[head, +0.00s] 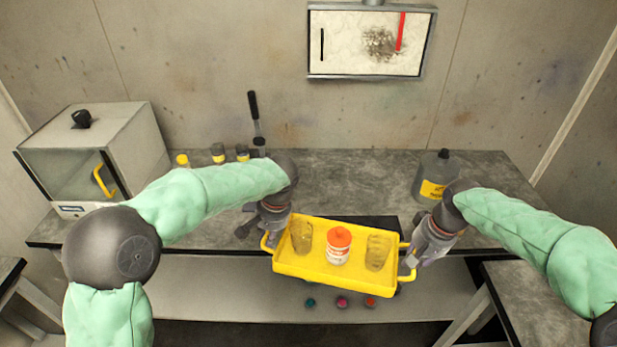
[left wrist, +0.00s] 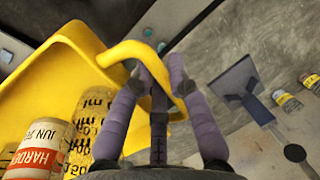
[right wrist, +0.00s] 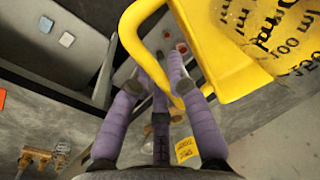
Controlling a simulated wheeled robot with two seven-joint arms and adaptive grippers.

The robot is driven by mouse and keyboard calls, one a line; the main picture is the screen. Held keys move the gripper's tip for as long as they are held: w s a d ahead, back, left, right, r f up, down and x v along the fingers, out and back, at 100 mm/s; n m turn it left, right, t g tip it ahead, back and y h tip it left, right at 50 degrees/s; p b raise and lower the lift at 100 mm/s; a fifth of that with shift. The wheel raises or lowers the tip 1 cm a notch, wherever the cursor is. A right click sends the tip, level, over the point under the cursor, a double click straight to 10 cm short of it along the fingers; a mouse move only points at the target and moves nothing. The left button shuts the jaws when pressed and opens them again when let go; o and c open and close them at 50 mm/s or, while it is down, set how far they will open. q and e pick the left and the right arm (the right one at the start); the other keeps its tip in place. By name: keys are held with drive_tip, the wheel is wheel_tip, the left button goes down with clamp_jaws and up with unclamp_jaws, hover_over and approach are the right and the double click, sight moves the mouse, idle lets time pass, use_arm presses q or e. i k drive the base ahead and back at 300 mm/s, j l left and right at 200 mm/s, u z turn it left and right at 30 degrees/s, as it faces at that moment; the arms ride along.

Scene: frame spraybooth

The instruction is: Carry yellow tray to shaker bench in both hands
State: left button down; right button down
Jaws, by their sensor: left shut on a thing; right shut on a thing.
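The yellow tray (head: 340,282) is held roughly level at the front edge of the long grey bench. It carries a white jar with an orange lid (head: 339,246) between two clear cups (head: 301,236) (head: 377,252). My left gripper (head: 268,236) is shut on the tray's left handle, also seen in the left wrist view (left wrist: 128,50). My right gripper (head: 414,257) is shut on the right handle, which loops through the fingers in the right wrist view (right wrist: 135,38). I cannot tell which surface is the shaker bench.
The long bench (head: 345,175) holds a glass-fronted cabinet (head: 95,150) at left, small yellow-labelled jars (head: 218,153) and a grey bottle (head: 436,175). Several coloured round items (head: 342,301) show below the tray. A side bench (head: 555,310) stands at right, another (head: 10,272) at far left.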

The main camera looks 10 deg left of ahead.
sight(343, 195)
drive_tip(key=i+l+u, duration=0.25)
drive_tip(key=i, duration=0.3)
drive_tip(key=i+l+u, duration=0.3)
drive_tip(key=i+l, duration=0.3)
drive_tip(key=i, duration=0.15)
drive_tip(key=l+z, duration=0.05)
